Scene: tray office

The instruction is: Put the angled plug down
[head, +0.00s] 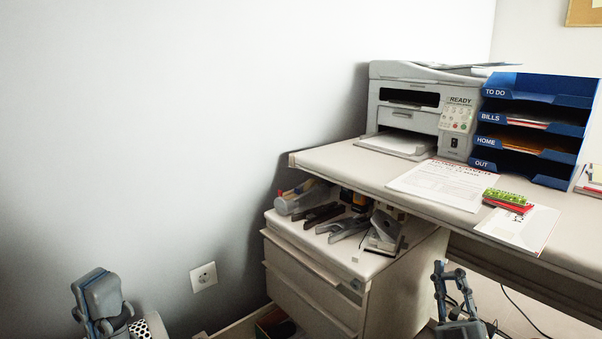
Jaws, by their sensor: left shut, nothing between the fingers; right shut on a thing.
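My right gripper (451,280) is at the lower right, in front of the desk and to the right of the drawer unit. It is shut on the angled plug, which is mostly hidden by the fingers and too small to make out. A thin dark cord (493,327) shows beside this gripper. My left gripper (97,296) is at the lower left in front of the wall, shut and empty. A white wall socket (204,277) is on the wall between the two grippers, well apart from both.
The drawer unit (311,291) carries staplers, hole punches and tape on its crowded top. The desk (345,170) holds a printer (412,121), a blue letter tray (541,82), papers (444,183) and a green-and-red item (507,200). An open box (273,325) is on the floor.

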